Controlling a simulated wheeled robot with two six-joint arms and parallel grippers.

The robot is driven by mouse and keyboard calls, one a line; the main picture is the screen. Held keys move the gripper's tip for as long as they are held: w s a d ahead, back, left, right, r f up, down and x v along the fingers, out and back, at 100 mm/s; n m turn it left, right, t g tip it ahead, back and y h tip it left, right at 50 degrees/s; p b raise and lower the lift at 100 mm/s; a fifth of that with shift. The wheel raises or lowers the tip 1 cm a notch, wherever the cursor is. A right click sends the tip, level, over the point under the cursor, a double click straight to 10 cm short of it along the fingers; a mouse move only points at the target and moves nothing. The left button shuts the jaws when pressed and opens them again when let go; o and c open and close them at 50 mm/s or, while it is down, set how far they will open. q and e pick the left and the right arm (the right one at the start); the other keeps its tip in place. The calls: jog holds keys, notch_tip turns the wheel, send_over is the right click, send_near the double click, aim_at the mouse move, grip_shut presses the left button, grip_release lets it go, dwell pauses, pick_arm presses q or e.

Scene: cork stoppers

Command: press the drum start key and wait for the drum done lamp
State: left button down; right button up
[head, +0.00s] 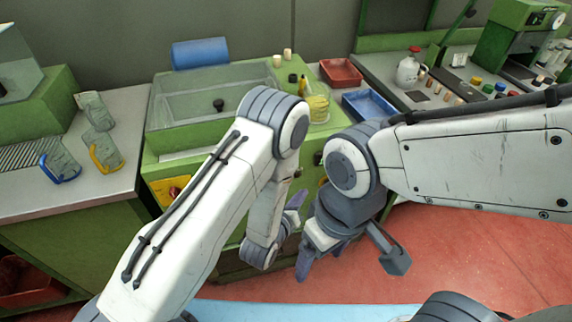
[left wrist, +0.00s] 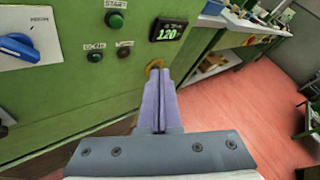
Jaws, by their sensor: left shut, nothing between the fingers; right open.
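In the left wrist view, the green start key (left wrist: 115,20) sits under a START label on a green panel. Below it are two small round fittings, a dark green one (left wrist: 96,57) and a darker one (left wrist: 124,54). Their labels are too small to read surely, and neither looks lit. A display (left wrist: 168,31) reads about 120. My left gripper (left wrist: 158,72) is shut and empty, its tips below the display and lower right of the start key, apart from it. It also shows in the head view (head: 295,203). My right gripper (head: 348,262) is open and empty, in front of the cabinet.
A blue knob (left wrist: 18,47) is on the panel at left, and a yellow ring (left wrist: 155,66) shows behind my left fingertips. A clear-lidded green machine (head: 215,95) stands on the cabinet. Red (head: 341,73) and blue (head: 368,105) trays lie right of it. Red floor is open at right.

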pick_arm(q)
jog(key=shift+w, duration=0.1)
jog(key=w+a, duration=0.2)
jog(key=w, duration=0.6)
jog(key=shift+a, duration=0.4)
jog(key=shift+w, duration=0.1)
dwell(1.7)
jog(key=shift+w+a, duration=0.1)
jog(key=shift+w, duration=0.5)
jog(key=shift+w+a+b, duration=0.15)
jog(key=shift+w+b, duration=0.25)
dwell(0.4)
jog(key=shift+s, duration=0.15)
jog(key=shift+s+d, duration=0.3)
jog(key=shift+s, duration=0.35)
